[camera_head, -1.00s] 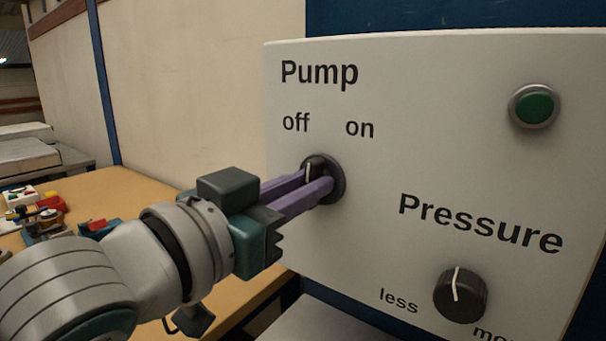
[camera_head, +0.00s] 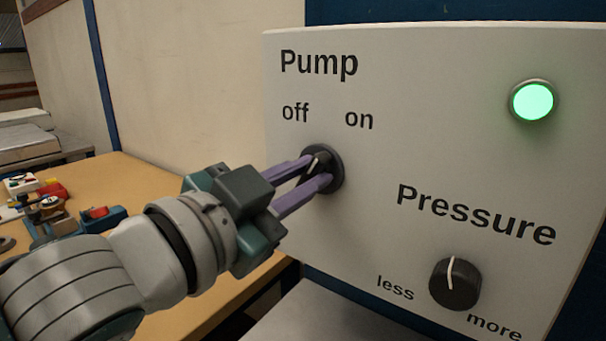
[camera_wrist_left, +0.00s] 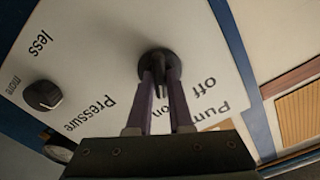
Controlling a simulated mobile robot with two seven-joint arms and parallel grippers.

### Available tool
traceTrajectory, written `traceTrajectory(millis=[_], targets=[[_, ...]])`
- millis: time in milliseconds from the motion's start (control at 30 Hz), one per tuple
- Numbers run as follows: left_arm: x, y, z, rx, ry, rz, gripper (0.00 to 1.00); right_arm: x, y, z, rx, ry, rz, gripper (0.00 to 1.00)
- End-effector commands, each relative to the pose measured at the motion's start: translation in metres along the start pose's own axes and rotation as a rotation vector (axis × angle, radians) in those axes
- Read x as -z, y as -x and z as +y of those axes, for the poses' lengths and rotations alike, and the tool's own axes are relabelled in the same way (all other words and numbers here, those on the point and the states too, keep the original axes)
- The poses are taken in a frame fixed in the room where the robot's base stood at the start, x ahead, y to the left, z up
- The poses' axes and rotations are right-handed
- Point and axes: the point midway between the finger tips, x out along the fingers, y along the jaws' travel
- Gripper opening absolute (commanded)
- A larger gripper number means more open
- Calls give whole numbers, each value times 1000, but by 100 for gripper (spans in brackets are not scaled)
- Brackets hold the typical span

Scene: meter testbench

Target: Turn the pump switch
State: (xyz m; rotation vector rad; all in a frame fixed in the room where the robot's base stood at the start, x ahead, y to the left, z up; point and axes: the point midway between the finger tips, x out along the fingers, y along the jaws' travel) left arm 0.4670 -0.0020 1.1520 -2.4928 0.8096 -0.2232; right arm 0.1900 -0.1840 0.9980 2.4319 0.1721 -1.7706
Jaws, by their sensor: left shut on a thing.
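The pump switch (camera_head: 318,163) is a black knob on a round dark base, under the "off" and "on" labels of the white panel (camera_head: 430,120). Its white mark leans to the right, toward "on". My left gripper (camera_head: 312,172) is shut on the knob, with one purple finger on each side of it. The left wrist view also shows the switch (camera_wrist_left: 157,62) between the fingers (camera_wrist_left: 160,85). The round lamp (camera_head: 533,101) at the panel's upper right is lit bright green. My right gripper is not in view.
The pressure knob (camera_head: 455,284) sits lower right on the panel, its mark pointing nearly up. A yellow-orange table (camera_head: 140,185) with several small coloured parts stands at the left. A grey surface (camera_head: 330,318) lies below the panel.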

Motion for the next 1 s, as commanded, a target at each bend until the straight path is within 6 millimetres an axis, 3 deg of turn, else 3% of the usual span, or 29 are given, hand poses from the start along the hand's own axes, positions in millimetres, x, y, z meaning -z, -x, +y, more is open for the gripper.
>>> traceTrajectory(millis=[200, 233, 500, 767, 1000], targets=[[1, 0, 0, 0, -4, 4, 0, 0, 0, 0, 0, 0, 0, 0], [1, 0, 0, 0, -4, 4, 20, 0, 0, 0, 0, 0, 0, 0], [1, 0, 0, 0, -2, 2, 49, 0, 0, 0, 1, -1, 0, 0], [0, 2, 0, 0, -1, 0, 49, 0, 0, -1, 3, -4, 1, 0], [-2, 33, 1, -1, -1, -3, 49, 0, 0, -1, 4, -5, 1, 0]])
